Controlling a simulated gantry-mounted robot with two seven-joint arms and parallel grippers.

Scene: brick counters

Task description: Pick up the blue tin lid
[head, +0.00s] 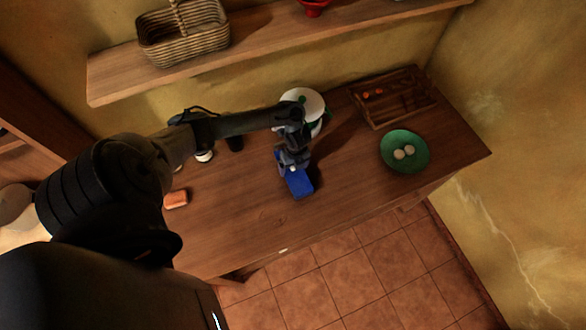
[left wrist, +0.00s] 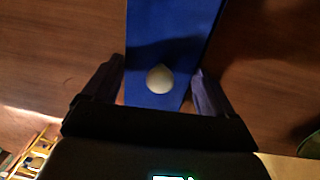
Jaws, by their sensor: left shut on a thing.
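The blue tin lid (head: 299,183) is a blue rectangular piece on the wooden counter in the head view, right under my left gripper (head: 292,166). In the left wrist view the blue tin lid (left wrist: 172,30) runs up from between the fingers, with a pale round knob on it. My left gripper (left wrist: 160,90) has one finger on each side of the lid and is shut on it. Whether the lid is clear of the counter cannot be told. My right gripper is in neither view.
A green bowl (head: 405,164) with two pale round things and a wooden crate (head: 358,108) stand to the right. A white round thing (head: 314,101) stands behind the gripper. An orange block (head: 176,199) lies at left. A shelf (head: 265,44) with a basket (head: 183,51) hangs above.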

